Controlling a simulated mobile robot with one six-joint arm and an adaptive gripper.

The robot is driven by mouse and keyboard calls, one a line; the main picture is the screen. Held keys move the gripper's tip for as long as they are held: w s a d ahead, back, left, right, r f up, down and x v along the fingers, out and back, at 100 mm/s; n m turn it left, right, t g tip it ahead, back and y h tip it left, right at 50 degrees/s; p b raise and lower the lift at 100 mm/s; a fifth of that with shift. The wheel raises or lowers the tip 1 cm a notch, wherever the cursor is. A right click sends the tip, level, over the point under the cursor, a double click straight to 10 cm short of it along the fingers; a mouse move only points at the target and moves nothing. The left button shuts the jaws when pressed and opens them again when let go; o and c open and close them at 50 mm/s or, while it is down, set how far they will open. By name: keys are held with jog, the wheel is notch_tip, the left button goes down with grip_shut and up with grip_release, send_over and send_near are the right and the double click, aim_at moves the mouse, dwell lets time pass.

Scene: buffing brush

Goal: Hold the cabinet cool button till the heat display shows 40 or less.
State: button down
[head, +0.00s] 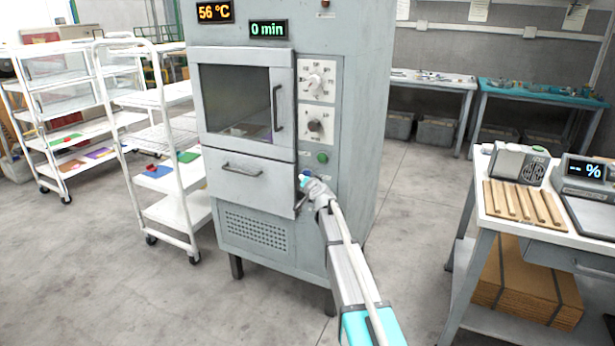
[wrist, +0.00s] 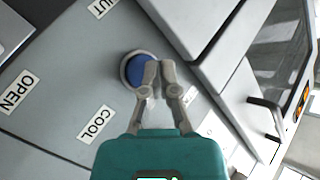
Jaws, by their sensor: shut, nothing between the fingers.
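The grey cabinet (head: 232,178) stands in the middle of the head view. Its heat display (head: 215,12) reads 56 °C in orange. The round blue button (wrist: 134,75) with a pale ring is in the wrist view, near a COOL label (wrist: 97,124). My gripper (wrist: 158,67) is shut and empty, its fingertips over the right part of the blue button. I cannot tell whether they press it in. In the head view, my gripper (head: 305,181) is at the lower part of the control panel and hides the button area.
A timer display (head: 268,29) reads 0 min. A green button (head: 322,157) and two dials (head: 317,82) are above my gripper. The cabinet door (head: 241,100) is shut. A white rack trolley (head: 165,150) stands left, and a workbench (head: 486,205) right. Floor between is clear.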

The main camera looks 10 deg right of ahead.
aim_at(307, 174)
jog(key=shift+w+d, duration=0.1)
jog(key=shift+w, duration=0.05)
dwell(0.5)
jog(key=shift+w+d, duration=0.15)
jog(key=shift+w, duration=0.1)
jog(key=shift+w+d, duration=0.35)
jog(key=shift+w, duration=0.1)
dwell(6.7)
